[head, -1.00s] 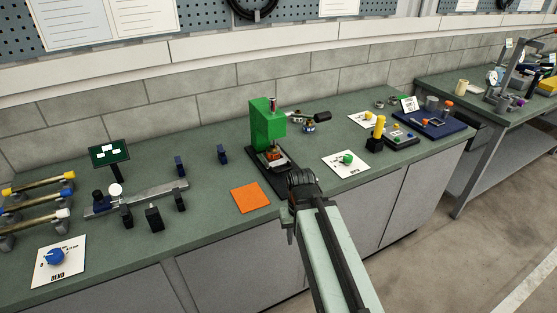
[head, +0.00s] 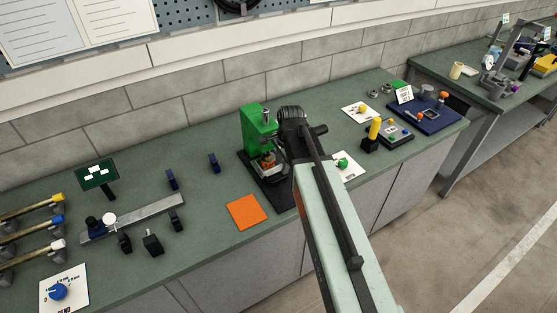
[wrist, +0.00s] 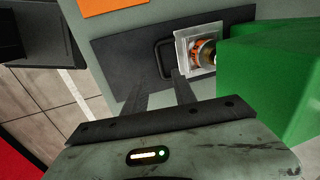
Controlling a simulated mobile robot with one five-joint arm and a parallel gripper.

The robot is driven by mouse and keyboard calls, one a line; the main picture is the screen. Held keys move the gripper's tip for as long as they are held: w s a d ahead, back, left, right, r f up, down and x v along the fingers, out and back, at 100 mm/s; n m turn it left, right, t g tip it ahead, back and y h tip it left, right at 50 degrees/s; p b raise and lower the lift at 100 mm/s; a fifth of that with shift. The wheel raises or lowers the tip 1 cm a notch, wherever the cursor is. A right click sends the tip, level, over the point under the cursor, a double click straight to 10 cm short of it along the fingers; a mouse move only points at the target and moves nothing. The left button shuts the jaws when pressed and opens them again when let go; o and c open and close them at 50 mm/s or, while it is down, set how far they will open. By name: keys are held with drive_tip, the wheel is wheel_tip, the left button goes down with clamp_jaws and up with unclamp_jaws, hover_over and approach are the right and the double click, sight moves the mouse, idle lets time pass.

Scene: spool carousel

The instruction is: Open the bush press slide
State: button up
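The green bush press (head: 257,128) stands on a dark base plate at the middle of the bench. Its green body (wrist: 275,85) fills the right of the wrist view. The slide (wrist: 183,40) is a silver tray holding an orange and metal part, beside the green body. A dark U-shaped handle (wrist: 160,56) sticks out from the slide. My gripper (wrist: 160,80) has its two fingers apart, with tips near the lower end of the handle. I cannot tell whether they touch it. In the head view my wrist hides the fingers, just right of the press.
An orange square (head: 246,212) lies on the bench in front of the press. A card with a green knob (head: 342,164) and a yellow-handled block (head: 373,133) stand to the right. A rail fixture (head: 135,217) is to the left.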

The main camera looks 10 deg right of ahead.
sight(280, 179)
drive_tip(key=f+b, duration=0.2)
drive_tip(key=w+f+b, duration=0.1)
drive_tip(key=f+b, duration=0.5)
drive_tip(key=shift+w+a, duration=0.2)
drive_tip(key=shift+a, duration=0.1)
drive_tip(key=shift+r, duration=0.1)
drive_tip(key=shift+s, duration=0.1)
clamp_jaws()
idle(0.9)
